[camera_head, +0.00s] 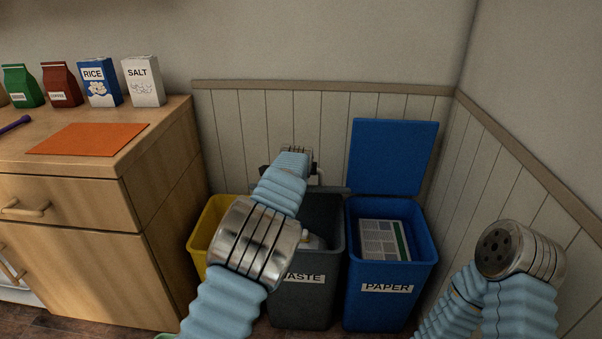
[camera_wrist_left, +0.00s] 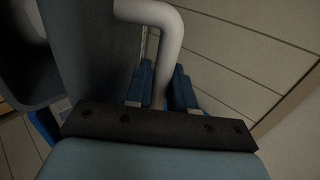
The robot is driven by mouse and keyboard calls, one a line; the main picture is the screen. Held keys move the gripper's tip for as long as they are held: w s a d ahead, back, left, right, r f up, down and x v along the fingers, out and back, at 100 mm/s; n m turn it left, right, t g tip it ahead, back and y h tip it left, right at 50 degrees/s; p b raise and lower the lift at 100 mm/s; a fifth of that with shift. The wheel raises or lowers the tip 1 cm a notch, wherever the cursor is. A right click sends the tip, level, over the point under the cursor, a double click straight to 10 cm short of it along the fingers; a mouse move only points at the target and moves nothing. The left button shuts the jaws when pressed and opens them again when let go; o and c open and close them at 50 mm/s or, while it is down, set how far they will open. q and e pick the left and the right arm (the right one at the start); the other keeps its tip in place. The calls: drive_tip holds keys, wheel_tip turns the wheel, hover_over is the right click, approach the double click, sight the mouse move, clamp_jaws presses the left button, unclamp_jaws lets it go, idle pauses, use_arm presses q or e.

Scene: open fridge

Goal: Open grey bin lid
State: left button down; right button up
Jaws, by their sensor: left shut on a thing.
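The grey bin (camera_head: 302,300), labelled WASTE, stands between the yellow and blue bins. Its mouth shows open, with a whitish item (camera_head: 312,240) inside. Its grey lid (camera_head: 333,190) shows as a thin edge at the back of the bin, mostly hidden by my left arm. In the left wrist view the lid looks like a dark grey panel (camera_wrist_left: 85,50) with a pale bent handle (camera_wrist_left: 165,25). My left gripper (camera_head: 308,170) is at the lid, its blue fingers (camera_wrist_left: 164,88) shut on the handle. My right gripper is out of view; only my right arm shows.
The blue PAPER bin (camera_head: 388,300) stands at the right, its lid (camera_head: 395,158) upright and papers inside. The yellow bin (camera_head: 199,235) is partly behind my left arm. A wooden counter (camera_head: 160,140) is at left. Panelled walls close off the back and right.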

use_arm(q)
drive_tip(key=c, duration=1.1)
unclamp_jaws()
drive_tip(key=b+v, duration=0.2)
drive_tip(key=v, duration=1.2)
drive_tip(key=shift+f, duration=0.15)
